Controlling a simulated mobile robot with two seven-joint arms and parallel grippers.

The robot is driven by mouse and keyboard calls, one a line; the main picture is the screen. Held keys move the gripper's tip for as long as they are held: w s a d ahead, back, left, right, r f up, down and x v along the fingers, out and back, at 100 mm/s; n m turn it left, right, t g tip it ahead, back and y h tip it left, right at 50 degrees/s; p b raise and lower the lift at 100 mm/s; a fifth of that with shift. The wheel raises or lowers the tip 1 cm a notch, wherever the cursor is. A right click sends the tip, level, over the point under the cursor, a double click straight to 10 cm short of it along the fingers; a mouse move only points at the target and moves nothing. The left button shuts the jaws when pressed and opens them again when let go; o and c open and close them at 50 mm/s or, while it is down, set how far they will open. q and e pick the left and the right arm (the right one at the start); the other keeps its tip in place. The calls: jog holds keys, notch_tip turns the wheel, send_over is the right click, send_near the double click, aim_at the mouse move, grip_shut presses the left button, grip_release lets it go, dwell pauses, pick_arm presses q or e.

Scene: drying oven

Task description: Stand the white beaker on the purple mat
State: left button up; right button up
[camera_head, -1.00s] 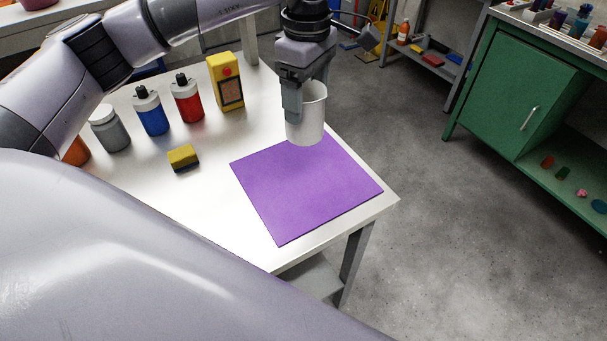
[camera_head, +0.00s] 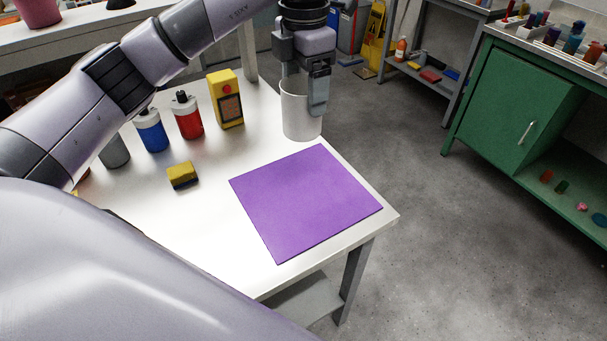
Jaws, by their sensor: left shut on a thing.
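The white beaker (camera_head: 298,118) is upright at the far right edge of the white table, behind the purple mat in the picture. My left gripper (camera_head: 307,98) points down and is shut on the beaker's wall at its rim. I cannot tell whether the beaker's base touches the table or hangs just above it. The purple mat (camera_head: 305,200) lies flat and bare near the table's right corner. The beaker does not cover the mat in this view. My right gripper is not in view.
On the table (camera_head: 215,245) stand a yellow box-shaped device (camera_head: 226,100), a red bottle (camera_head: 187,118), a blue bottle (camera_head: 151,132) and a grey bottle (camera_head: 115,152). A yellow sponge (camera_head: 182,175) lies left of the mat. A green cabinet (camera_head: 515,105) stands apart at right.

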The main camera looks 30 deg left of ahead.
aim_at(304, 115)
pick_arm(q)
notch_tip(304, 115, down, 17)
jog(key=shift+r+p, duration=0.2)
jog(key=shift+p, duration=0.5)
jog(key=shift+f, duration=0.4)
jog(key=shift+f, duration=0.2)
jog(key=o, duration=1.1)
jog(key=shift+r, duration=0.65)
notch_tip(304, 115, up, 11)
jog(key=shift+r+b, duration=0.1)
jog(key=shift+b, duration=0.65)
